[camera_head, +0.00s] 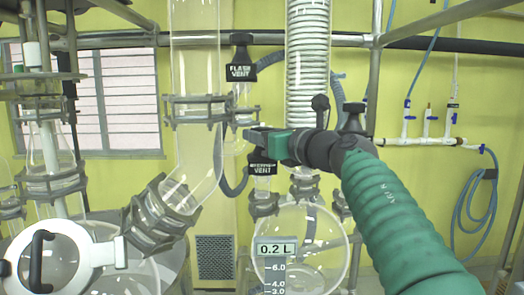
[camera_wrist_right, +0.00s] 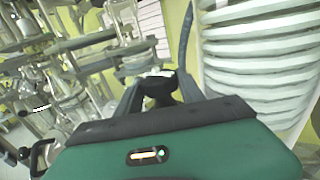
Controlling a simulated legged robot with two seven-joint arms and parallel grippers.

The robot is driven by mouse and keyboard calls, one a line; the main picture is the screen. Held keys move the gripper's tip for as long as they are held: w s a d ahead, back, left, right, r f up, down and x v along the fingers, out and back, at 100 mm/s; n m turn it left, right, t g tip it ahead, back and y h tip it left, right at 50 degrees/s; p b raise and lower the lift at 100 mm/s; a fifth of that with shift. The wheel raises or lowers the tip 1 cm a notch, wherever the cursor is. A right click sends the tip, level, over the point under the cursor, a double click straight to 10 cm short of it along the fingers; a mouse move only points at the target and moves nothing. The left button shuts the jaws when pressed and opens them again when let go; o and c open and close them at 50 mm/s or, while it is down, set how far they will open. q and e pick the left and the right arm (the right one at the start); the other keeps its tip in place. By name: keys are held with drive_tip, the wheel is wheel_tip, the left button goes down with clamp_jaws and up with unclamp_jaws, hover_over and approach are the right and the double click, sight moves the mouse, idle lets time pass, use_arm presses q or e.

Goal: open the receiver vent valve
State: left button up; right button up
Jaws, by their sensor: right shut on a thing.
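The receiver vent valve (camera_head: 262,168) has a black body with a white label, partly hidden, of which "VENT" reads clearly. It sits above a short glass neck over the round glass receiver (camera_head: 325,250), in the middle of the head view. My right gripper (camera_head: 250,135) comes in from the right, just above the label, and covers the valve's top. In the right wrist view its two grey fingers (camera_wrist_right: 160,92) are shut on the black valve handle (camera_wrist_right: 158,86), which shows between them. The handle's exact angle is hard to tell. My left gripper is not in view.
The black flash vent valve (camera_head: 241,62) stands just above. A wide glass column (camera_head: 195,75) is at left and a coiled condenser (camera_head: 308,60) at right of it. Blue-handled taps (camera_head: 429,115) line the right wall.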

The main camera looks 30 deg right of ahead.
drive_tip(key=shift+n+y, duration=0.3)
drive_tip(key=shift+y, duration=0.2)
drive_tip(key=o, duration=1.1)
drive_tip(key=shift+c, duration=0.2)
drive_tip(key=shift+r, duration=0.1)
